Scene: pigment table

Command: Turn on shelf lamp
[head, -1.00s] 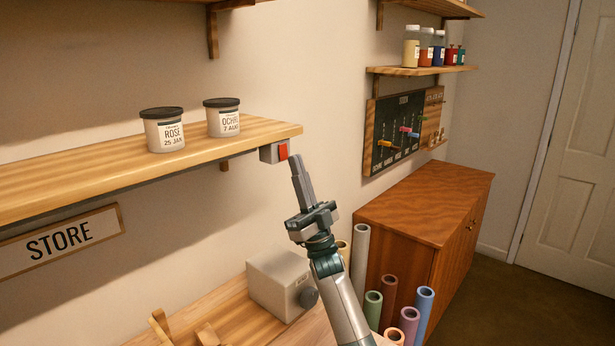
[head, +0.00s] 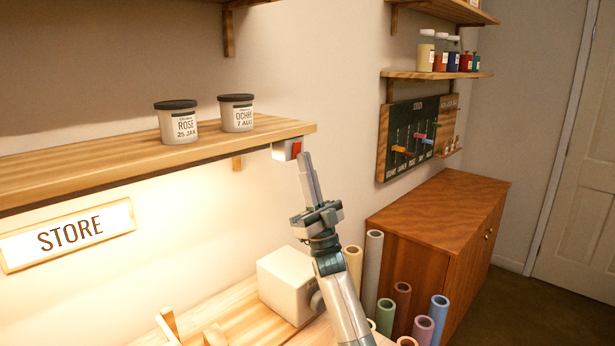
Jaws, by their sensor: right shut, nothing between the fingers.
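The shelf lamp's light shines on the wall below the wooden shelf (head: 120,172) and over the STORE sign (head: 68,235); the lamp itself is hidden under the shelf. A small pale switch box (head: 281,151) with a red rocker (head: 297,149) hangs under the shelf's right end. My right gripper (head: 305,157) is shut and empty, pointing up, with its fingertips at the right side of the red rocker. I cannot tell whether they touch it. My left gripper is not in view.
Below are a pale box (head: 288,283) on the table and several rolled tubes (head: 386,315). A wooden cabinet (head: 440,215) stands to the right. Floor near the door is clear.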

